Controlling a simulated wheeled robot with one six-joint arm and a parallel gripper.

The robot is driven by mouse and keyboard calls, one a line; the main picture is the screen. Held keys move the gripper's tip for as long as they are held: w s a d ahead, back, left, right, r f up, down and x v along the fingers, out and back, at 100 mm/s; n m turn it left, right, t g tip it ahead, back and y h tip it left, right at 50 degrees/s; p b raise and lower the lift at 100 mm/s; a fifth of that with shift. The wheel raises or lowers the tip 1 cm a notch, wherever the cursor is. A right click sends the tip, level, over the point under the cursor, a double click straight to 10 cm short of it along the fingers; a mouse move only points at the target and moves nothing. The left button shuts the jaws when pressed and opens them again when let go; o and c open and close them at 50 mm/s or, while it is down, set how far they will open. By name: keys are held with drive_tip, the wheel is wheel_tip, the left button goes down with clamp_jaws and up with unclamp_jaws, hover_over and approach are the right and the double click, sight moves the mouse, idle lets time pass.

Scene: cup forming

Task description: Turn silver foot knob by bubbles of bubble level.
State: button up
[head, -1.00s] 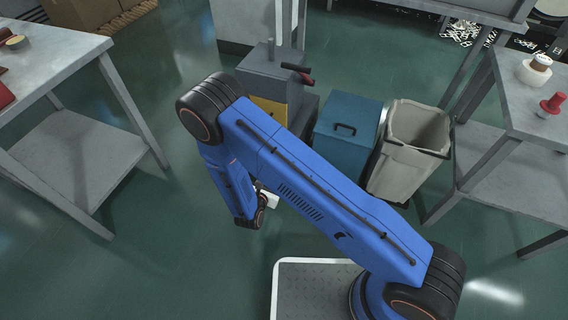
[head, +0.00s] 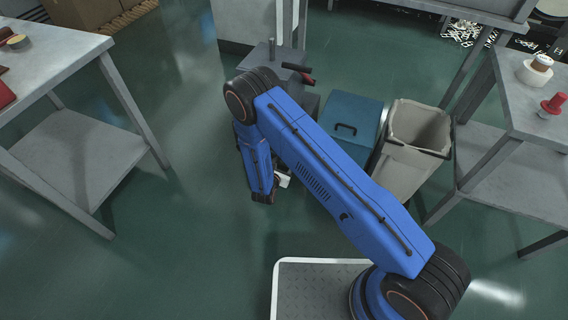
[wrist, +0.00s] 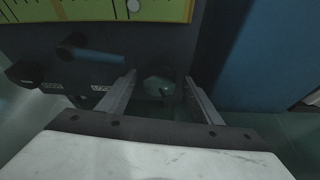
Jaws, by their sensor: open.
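My gripper (wrist: 160,80) is open in the wrist view, its two fingers apart and pointing at the front of a dark grey machine. A dull, dark roundish knob (wrist: 158,86) shows between the fingertips, low on the machine; I cannot tell whether it is the silver foot knob, or whether the fingers touch it. A yellow-green panel (wrist: 85,8) with scale marks and a pale round spot is cut off at the top; no bubble level is clearly readable. In the head view the grey machine (head: 268,55) is largely hidden behind my arm, as are the gripper's fingers.
A dark lever handle (wrist: 88,50) sticks out left of the fingers. A blue lidded bin (head: 350,118) stands close to the machine's right, with a beige open bin (head: 415,135) beyond. Grey tables stand left (head: 60,60) and right (head: 520,110). The green floor (head: 190,240) is clear.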

drive_tip(key=c, duration=1.1)
drive_tip(key=shift+o, duration=0.2)
drive_tip(key=shift+w, duration=0.1)
drive_tip(key=n+h, duration=0.1)
drive_tip(key=n, duration=0.1)
drive_tip(key=n+h, duration=0.2)
drive_tip(key=n, duration=0.1)
drive_tip(key=n+g+h, duration=0.1)
drive_tip(key=n+h, duration=0.1)
drive_tip(key=shift+w+a+f+n, duration=0.1)
drive_tip(key=shift+a+f+n, duration=0.05)
drive_tip(key=shift+a+n, duration=0.25)
drive_tip(key=o, duration=1.1)
drive_tip(key=shift+c, duration=0.2)
